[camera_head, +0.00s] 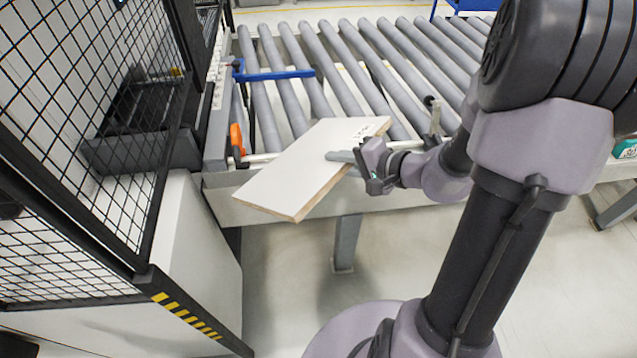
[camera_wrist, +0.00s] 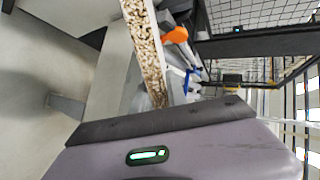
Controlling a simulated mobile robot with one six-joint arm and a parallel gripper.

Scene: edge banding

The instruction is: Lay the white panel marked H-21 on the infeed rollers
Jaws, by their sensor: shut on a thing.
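A white panel (camera_head: 300,172) with a small dark marking near its far right corner is in my gripper (camera_head: 352,157). I cannot read the marking. My gripper is shut on the panel's right long edge. The panel is held tilted, partly over the front rail of the infeed rollers (camera_head: 345,72) and partly out over the floor. I cannot tell whether it touches the rail. In the wrist view the panel's bare chipboard edge (camera_wrist: 147,50) runs down to the gripper, whose fingertips are hidden.
A blue bar (camera_head: 275,75) lies across the left rollers. An orange part (camera_head: 237,140) stands on the frame's left corner; it also shows in the wrist view (camera_wrist: 176,35). A black mesh guard (camera_head: 80,130) stands at the left.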

